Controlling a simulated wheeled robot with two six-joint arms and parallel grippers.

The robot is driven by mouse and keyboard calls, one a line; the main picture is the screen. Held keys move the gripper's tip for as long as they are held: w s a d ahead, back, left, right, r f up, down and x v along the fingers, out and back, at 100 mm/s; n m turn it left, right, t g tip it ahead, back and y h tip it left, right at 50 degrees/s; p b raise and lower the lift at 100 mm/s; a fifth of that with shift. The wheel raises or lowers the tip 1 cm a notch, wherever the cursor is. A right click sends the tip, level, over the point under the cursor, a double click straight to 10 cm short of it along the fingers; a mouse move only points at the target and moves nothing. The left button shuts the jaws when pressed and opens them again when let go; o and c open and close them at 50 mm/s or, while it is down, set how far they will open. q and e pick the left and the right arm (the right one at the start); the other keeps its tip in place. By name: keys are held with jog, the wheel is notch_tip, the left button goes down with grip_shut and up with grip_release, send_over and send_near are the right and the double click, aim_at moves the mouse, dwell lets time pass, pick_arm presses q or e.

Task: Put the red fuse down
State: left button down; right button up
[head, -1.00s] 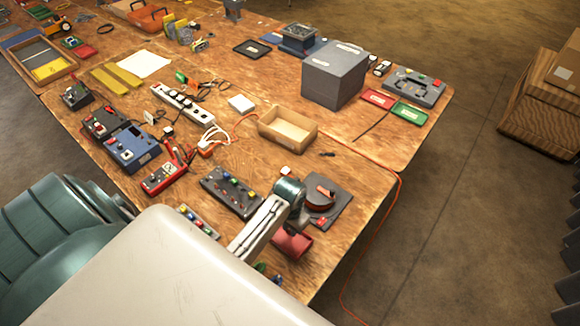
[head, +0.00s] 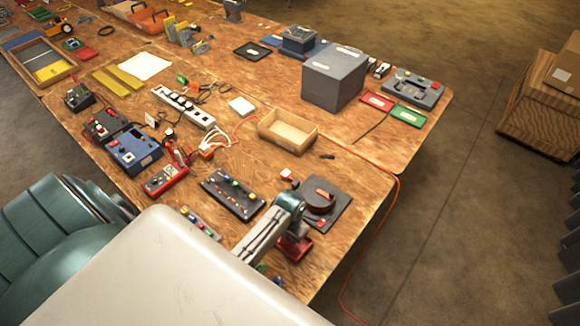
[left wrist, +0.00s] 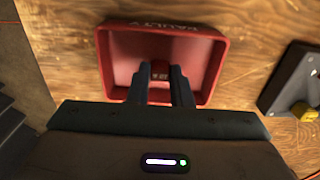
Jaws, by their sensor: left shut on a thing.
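The red fuse (left wrist: 160,69) is between the two dark fingertips of my left gripper (left wrist: 160,75) in the left wrist view. Only its end shows, with small pale marks on it. A red tray (left wrist: 217,70) with lettering like "FAULTY" on its rim lies below, and the fuse is over its inside. I cannot tell whether the fuse touches the tray floor. In the head view my left gripper (head: 291,240) points down at the red tray (head: 303,251) near the table's front edge; the arm hides part of it and the fuse. My right gripper is not in view.
A dark panel with coloured knobs (head: 232,194) lies to the left. An open wooden box (head: 288,133) is farther back. An orange cable (head: 398,190) runs off the right edge.

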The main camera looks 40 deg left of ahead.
pick_arm(q)
jog(key=c, duration=1.3)
grip_release()
jog(key=shift+r, duration=0.15)
notch_tip(320, 180, up, 13)
jog(key=b, duration=0.3)
